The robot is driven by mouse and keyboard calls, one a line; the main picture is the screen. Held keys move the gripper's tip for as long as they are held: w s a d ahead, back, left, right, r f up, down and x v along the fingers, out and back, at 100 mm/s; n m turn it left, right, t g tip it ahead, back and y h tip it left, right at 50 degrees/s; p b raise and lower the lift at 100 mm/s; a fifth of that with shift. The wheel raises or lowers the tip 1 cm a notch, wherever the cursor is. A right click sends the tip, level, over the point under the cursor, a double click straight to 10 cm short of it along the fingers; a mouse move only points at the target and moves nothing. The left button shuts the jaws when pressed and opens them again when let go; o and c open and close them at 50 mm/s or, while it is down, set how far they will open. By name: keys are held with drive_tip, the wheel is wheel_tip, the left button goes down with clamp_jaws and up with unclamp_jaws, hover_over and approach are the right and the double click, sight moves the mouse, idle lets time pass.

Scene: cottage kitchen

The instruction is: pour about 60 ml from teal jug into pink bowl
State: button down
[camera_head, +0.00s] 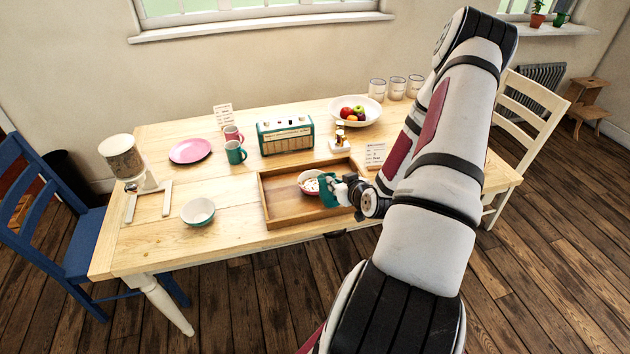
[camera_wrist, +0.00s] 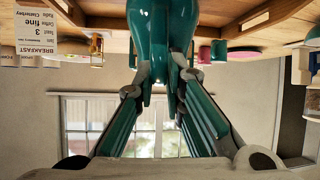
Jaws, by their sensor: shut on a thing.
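The pink bowl (camera_head: 306,190) sits inside the wooden tray on the table, its pale inside partly showing with a few reddish specks. The teal jug (camera_head: 326,190) is in my gripper (camera_head: 340,190), right beside and over the bowl's right side, covering part of it. The jug looks tilted toward the bowl; its mouth and any stream are too small to make out. In the wrist view the glossy teal jug (camera_wrist: 160,35) sits between my gripper's two fingers (camera_wrist: 164,78), which are closed on it. The bowl cannot be made out there.
The wooden tray (camera_head: 278,219) has low walls around the bowl. A teal bowl (camera_head: 198,212) stands left of it. A radio (camera_head: 285,135), mugs (camera_head: 235,152), a pink plate (camera_head: 190,151) and a fruit bowl (camera_head: 356,111) stand further back. The table's front-left is clear.

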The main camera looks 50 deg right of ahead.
drive_tip(key=shift+s+a+f+t+h+p, duration=0.2)
drive_tip(key=shift+s+a+t+p, duration=0.05)
drive_tip(key=shift+s+t, duration=0.25)
drive_tip(key=shift+s+a+f+t+h+p, duration=0.15)
drive_tip(key=shift+s+a+t+h+p, duration=0.1)
drive_tip(key=shift+s+t, duration=0.2)
drive_tip(key=shift+s+a+f+t+h+p, duration=0.35)
drive_tip(key=shift+s+f+t, duration=0.15)
drive_tip(key=shift+s+t, duration=0.35)
drive_tip(key=shift+s+a+f+t+h+p, duration=0.25)
drive_tip(key=shift+s+f+t, duration=0.3)
drive_tip(key=shift+t, duration=0.45)
